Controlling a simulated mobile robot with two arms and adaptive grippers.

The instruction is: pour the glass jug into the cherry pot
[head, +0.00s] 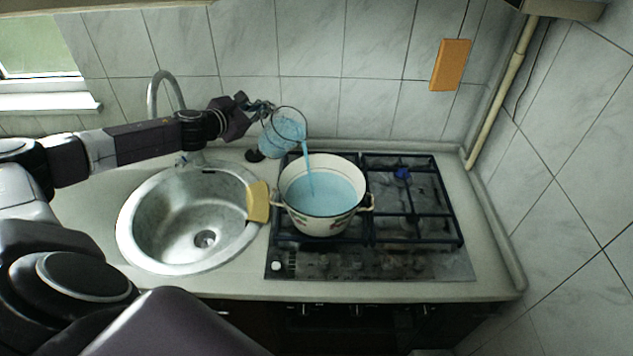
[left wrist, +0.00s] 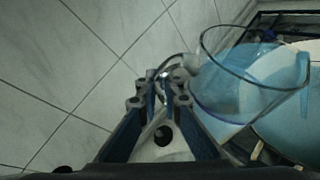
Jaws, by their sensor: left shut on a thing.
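The glass jug (head: 281,136) holds blue liquid and is tilted to the right, above the left rim of the cherry pot. A thin blue stream (head: 307,168) runs from its rim down into the pot. The cherry pot (head: 322,225), cream with cherries on its side, stands on the left part of the hob with blue liquid inside. My left gripper (head: 257,106) is shut on the jug's handle, left of the jug. In the left wrist view the jug (left wrist: 245,95) is right of the gripper fingers (left wrist: 172,82), and the pot shows partly behind it. My right gripper is not in view.
A round steel sink (head: 150,225) with a tap (head: 155,95) lies left of the hob (head: 440,225). A yellow item (head: 258,202) sits between sink and pot. A small blue thing (head: 402,173) is on the hob's right side. A pipe (head: 500,95) runs down the right corner.

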